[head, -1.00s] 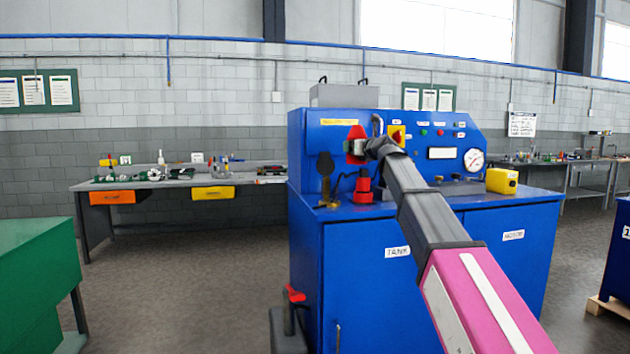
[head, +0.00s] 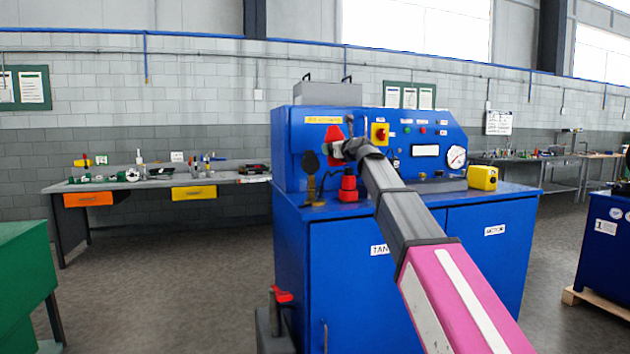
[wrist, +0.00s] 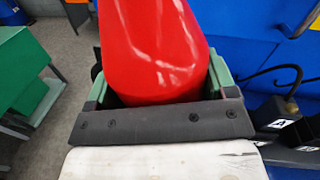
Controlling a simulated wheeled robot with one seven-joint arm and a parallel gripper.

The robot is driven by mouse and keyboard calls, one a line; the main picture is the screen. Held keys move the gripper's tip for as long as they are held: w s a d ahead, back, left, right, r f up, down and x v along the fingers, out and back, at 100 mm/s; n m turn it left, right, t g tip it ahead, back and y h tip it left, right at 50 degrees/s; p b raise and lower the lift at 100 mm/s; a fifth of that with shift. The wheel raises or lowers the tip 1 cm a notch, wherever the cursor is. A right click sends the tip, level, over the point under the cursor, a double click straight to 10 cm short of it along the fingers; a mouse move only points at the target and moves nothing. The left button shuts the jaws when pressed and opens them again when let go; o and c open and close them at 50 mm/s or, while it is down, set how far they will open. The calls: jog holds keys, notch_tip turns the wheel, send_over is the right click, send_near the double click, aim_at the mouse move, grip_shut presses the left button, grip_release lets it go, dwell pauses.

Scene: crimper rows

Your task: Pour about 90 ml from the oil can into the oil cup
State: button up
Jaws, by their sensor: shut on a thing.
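A red can (wrist: 155,50) fills the top middle of the wrist view, between the green-grey fingers of my gripper (wrist: 150,85). My gripper is shut on it. In the head view, the held red can (head: 335,138) shows partly behind my gripper (head: 347,150), in front of the blue machine's upright panel. Its spout and tilt cannot be made out. A dark, leaf-shaped piece on a brass-coloured base (head: 313,200) stands on the machine's left ledge, below and left of the can. I cannot tell whether this is the oil cup. The wrist view shows no cup.
A red and black item (head: 348,186) stands on the blue machine (head: 300,255) below my gripper. A yellow box (head: 482,178) is on its right. A dark stand with a red handle (head: 281,296) is at its front left. A workbench (head: 150,184) is behind on the left.

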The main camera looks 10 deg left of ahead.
jog(key=shift+s+a+r+n, duration=0.2)
jog(key=shift+n, duration=0.7)
jog(key=shift+s+a+n, duration=0.2)
jog(key=shift+a+n, duration=0.05)
jog(key=shift+n, duration=0.75)
jog(key=shift+s+a+f+n, duration=0.15)
jog(key=shift+s+f+n, duration=0.05)
jog(key=shift+f+n, duration=0.4)
jog(key=shift+n, duration=0.3)
jog(key=n, duration=0.1)
jog(key=r+n, duration=0.2)
jog(key=shift+w+d+r, duration=0.1)
jog(key=shift+w+d, duration=0.15)
jog(key=shift+w, duration=0.05)
jog(key=shift+w+d+f+n, duration=0.15)
jog(key=shift+f+n, duration=0.35)
jog(key=shift+n, duration=0.5)
jog(key=shift+f+n+p, duration=0.2)
jog(key=shift+n+p, duration=0.1)
jog(key=shift+n, duration=0.9)
jog(key=shift+f+n, duration=0.1)
jog(key=shift+n, duration=0.4)
jog(key=shift+f+n, duration=0.8)
jog(key=shift+f, duration=0.1)
